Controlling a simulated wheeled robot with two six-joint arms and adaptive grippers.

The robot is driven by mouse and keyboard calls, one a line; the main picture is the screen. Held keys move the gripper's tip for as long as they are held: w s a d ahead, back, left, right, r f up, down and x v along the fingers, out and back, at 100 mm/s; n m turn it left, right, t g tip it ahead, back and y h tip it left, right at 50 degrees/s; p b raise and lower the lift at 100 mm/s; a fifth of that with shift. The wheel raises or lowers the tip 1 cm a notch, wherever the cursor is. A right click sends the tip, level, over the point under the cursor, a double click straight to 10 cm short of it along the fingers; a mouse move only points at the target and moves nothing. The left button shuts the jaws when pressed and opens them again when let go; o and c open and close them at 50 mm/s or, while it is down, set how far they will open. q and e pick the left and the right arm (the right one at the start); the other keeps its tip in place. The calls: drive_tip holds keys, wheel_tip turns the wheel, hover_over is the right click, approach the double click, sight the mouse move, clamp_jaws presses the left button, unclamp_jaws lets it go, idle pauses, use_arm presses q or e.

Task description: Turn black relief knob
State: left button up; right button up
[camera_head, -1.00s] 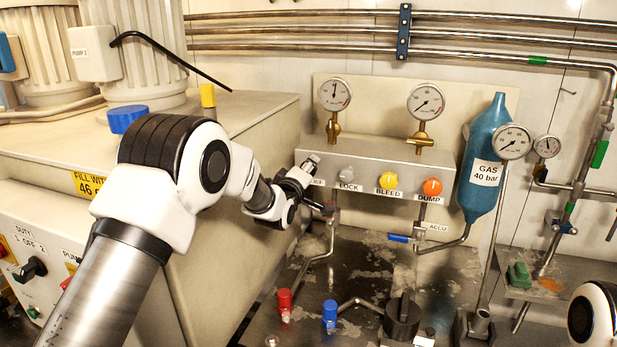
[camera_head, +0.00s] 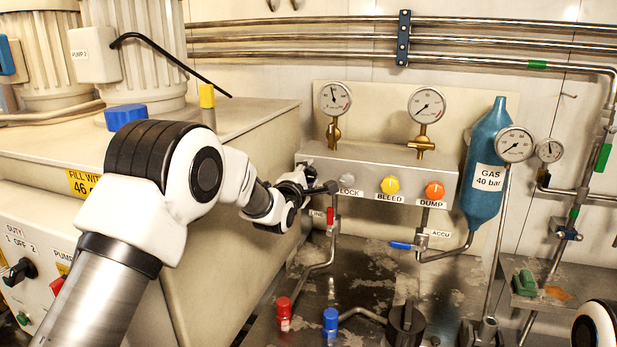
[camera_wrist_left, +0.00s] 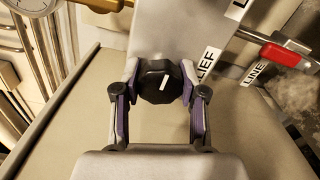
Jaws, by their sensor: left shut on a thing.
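The black relief knob (camera_wrist_left: 160,82) shows in the left wrist view, with a white pointer line on its face. It sits on the grey valve block (camera_wrist_left: 205,22) beside a label ending in "LIEF" (camera_wrist_left: 207,66). My left gripper (camera_wrist_left: 159,88) is shut on the knob, with a purple-padded finger on either side of it. In the head view my left gripper (camera_head: 310,186) is at the left end of the valve block (camera_head: 360,172) and hides the knob. The right gripper is out of view.
Lock (camera_head: 346,180), yellow bleed (camera_head: 390,185) and orange dump (camera_head: 434,190) knobs sit right of my gripper. A red-handled line valve (camera_wrist_left: 279,55) is close by. Gauges (camera_head: 335,98) stand above the block. The large beige tank (camera_head: 235,125) is on the left.

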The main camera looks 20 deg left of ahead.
use_arm(q)
drive_tip(key=shift+f, duration=0.1)
idle(0.4)
drive_tip(key=o, duration=1.2)
drive_tip(key=shift+a, duration=0.1)
drive_tip(key=shift+c, duration=0.2)
drive_tip(key=s, duration=1.2)
drive_tip(key=shift+a, duration=0.2)
